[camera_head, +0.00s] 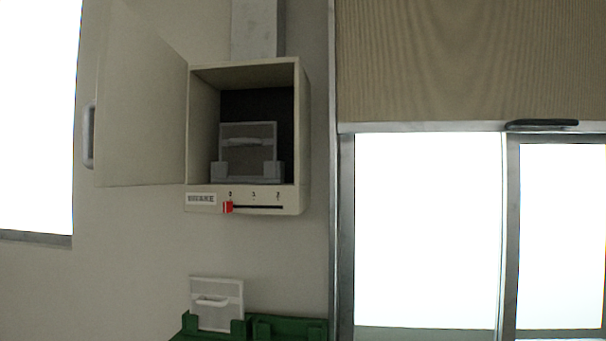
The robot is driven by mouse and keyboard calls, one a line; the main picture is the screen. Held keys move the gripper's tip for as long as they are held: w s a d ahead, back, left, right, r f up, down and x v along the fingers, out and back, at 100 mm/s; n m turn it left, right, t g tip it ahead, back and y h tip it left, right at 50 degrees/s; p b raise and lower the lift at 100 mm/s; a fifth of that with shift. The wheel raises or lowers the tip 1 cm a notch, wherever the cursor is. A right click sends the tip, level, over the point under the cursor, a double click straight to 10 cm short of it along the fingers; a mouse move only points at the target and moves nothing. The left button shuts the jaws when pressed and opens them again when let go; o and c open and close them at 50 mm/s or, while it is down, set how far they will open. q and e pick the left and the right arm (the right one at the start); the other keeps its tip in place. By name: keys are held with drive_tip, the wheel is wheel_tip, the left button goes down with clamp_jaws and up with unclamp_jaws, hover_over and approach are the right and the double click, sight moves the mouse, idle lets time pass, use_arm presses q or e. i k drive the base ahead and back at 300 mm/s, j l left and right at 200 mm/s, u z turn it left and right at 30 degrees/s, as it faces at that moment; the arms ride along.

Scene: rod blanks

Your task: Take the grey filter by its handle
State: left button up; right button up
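The grey filter (248,157) stands upright inside an open wall cabinet (303,140), in the upper middle of the head view. Its handle (247,142) is a horizontal bar across its front, facing me. The filter's lower edge sits behind a grey slotted holder (250,179) at the cabinet's bottom. Neither of my grippers shows in this view.
The cabinet door (140,120) is swung open to the left. A red slider (228,207) sits at the left end of a slot below the opening. A white filter (217,312) stands in a green container (290,328) below. A framed window or door is at right.

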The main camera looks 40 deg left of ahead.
sight(245, 146)
drive_tip(key=k+j+u, duration=0.3)
drive_tip(key=j, duration=0.3)
drive_tip(key=j+u, duration=0.35)
drive_tip(key=j, duration=0.25)
drive_tip(key=k+j+u, duration=0.1)
drive_tip(key=j+u, duration=0.2)
drive_tip(key=j, duration=0.4)
drive_tip(key=l, duration=0.4)
drive_tip(key=i+l, duration=0.1)
drive_tip(key=l, duration=0.35)
